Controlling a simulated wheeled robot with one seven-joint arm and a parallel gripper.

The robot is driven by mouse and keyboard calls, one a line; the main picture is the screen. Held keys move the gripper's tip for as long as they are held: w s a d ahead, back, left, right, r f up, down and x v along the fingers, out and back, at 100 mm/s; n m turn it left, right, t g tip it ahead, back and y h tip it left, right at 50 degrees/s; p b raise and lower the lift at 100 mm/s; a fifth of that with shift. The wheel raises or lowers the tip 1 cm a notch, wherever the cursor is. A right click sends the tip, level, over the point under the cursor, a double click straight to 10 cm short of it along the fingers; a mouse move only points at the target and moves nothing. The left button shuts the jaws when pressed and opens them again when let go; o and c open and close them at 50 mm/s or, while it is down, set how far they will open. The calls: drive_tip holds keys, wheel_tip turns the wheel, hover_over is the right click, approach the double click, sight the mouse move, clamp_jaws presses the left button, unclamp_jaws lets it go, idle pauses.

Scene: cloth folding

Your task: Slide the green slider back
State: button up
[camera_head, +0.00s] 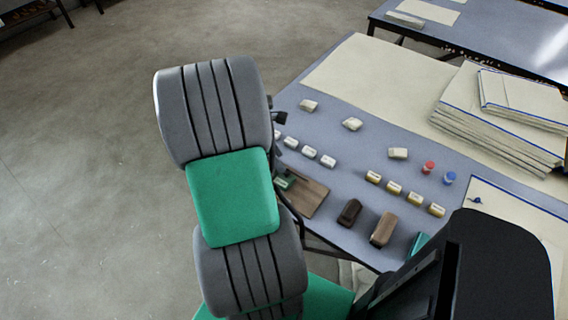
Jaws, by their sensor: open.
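A small green piece (285,182), which looks like the green slider, sits at the upper left of a brown wooden board (308,197) near the table's left edge. My grey and green arm stands in front and hides part of that area. Only dark parts of my gripper (279,117) show past the arm's right side, close to the board. Its fingertips are mostly hidden, and I cannot tell whether they touch the green piece.
The blue-grey table (337,178) holds rows of small pale and yellowish blocks, a red (428,167) and a blue-topped (449,178) piece, a black block (349,212) and a brown block (384,229). Stacked cloths (495,125) lie at the right. Open floor is at the left.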

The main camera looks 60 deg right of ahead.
sight(282, 177)
drive_tip(key=x, duration=0.5)
drive_tip(key=shift+f, duration=0.25)
clamp_jaws()
drive_tip(key=shift+r, duration=0.1)
idle(1.0)
